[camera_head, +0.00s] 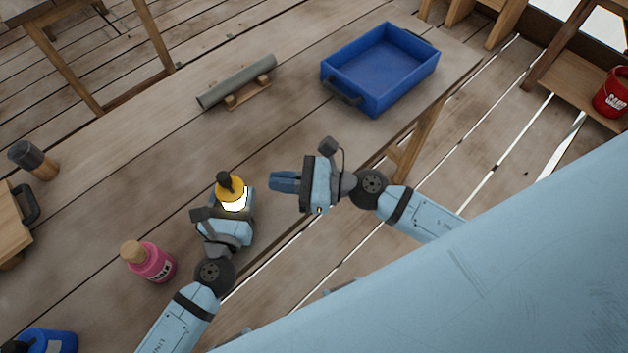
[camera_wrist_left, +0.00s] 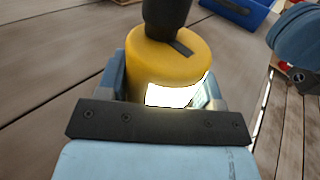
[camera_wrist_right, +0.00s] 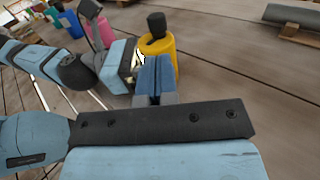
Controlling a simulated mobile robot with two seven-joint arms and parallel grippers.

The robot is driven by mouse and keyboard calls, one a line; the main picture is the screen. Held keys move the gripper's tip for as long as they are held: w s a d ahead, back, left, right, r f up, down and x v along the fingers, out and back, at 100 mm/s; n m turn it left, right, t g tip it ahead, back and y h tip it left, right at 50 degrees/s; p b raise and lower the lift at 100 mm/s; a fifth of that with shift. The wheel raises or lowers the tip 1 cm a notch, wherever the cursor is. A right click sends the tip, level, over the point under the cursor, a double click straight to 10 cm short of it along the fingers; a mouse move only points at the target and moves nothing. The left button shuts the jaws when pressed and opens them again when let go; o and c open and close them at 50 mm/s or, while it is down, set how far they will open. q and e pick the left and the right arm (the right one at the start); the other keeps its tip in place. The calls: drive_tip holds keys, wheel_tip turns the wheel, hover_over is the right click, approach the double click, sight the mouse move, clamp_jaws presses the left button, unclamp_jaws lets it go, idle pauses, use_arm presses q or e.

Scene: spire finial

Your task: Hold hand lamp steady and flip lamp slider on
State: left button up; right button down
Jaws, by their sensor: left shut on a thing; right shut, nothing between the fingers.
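The hand lamp (camera_head: 229,188) is a yellow cylinder with a black top and a bright glowing white patch on its side. It stands upright on the wooden table. My left gripper (camera_head: 235,205) is shut around its body; the lamp also shows between the fingers in the left wrist view (camera_wrist_left: 168,62). In the right wrist view the lamp (camera_wrist_right: 158,46) is just beyond my right gripper (camera_wrist_right: 154,72). My right gripper (camera_head: 284,182) is shut and empty, to the right of the lamp and apart from it in the head view.
A pink bottle (camera_head: 152,263) stands left of my left arm. A blue tray (camera_head: 345,92) and a grey cylinder on a wooden rest (camera_head: 238,82) lie farther back. A dark-headed mallet (camera_head: 33,160) is at the left. The table (camera_head: 150,135) between them is clear.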

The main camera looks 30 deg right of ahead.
drive_tip(key=v, duration=0.6)
drive_tip(key=shift+s+d, duration=0.15)
drive_tip(key=shift+d, duration=0.05)
use_arm(q)
drive_tip(key=o, duration=1.1)
